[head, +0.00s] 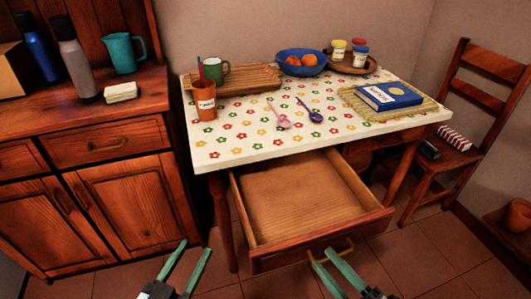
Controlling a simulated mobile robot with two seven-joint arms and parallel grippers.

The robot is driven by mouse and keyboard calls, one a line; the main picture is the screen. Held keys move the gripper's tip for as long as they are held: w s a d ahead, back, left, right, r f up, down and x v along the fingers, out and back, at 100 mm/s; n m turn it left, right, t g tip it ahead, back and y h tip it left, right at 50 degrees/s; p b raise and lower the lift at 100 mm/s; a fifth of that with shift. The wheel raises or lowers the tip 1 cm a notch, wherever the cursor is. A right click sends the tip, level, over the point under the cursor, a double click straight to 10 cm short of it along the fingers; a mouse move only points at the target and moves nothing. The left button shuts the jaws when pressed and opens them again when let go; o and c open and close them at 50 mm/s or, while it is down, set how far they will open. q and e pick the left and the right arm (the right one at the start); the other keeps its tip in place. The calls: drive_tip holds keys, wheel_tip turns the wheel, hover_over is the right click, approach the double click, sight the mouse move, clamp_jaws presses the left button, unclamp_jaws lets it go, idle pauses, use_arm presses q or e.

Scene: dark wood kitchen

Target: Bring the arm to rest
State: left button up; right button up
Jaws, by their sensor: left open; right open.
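My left gripper (197,246) is at the bottom of the head view, left of the drawer. Its two green fingers are apart, with nothing between them. My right gripper (322,256) is at the front of the table's drawer (300,200), which is pulled out and empty. Its fingers are apart and overlap the drawer's brass handle (347,247) in the picture. I cannot tell whether they touch the handle.
The table (240,146) carries an orange cup (205,104), a blue fruit bowl (301,67), two spoons and a blue book (390,95). A cabinet (120,200) stands left and a chair (480,110) right. The open drawer juts out towards me.

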use_arm(q)
drive_tip(key=s+a+n+g+y+p, duration=0.2)
drive_tip(key=s+g+p, duration=0.4)
drive_tip(key=p, duration=1.6)
drive_tip(key=s, duration=0.3)
drive_tip(key=shift+a+f+n+g, duration=0.15)
drive_tip(key=shift+n+g, duration=0.15)
drive_tip(key=shift+g, duration=0.1)
use_arm(e)
drive_tip(key=s+d+r+m+g+h, duration=0.2)
drive_tip(key=s+d+m+g+h, duration=0.2)
drive_tip(key=m, duration=1.3)
drive_tip(key=s+g+h, duration=0.2)
drive_tip(key=s+h, duration=0.2)
drive_tip(key=h, duration=0.1)
drive_tip(key=shift+m+g+h, duration=0.3)
drive_tip(key=shift+g+h, duration=0.1)
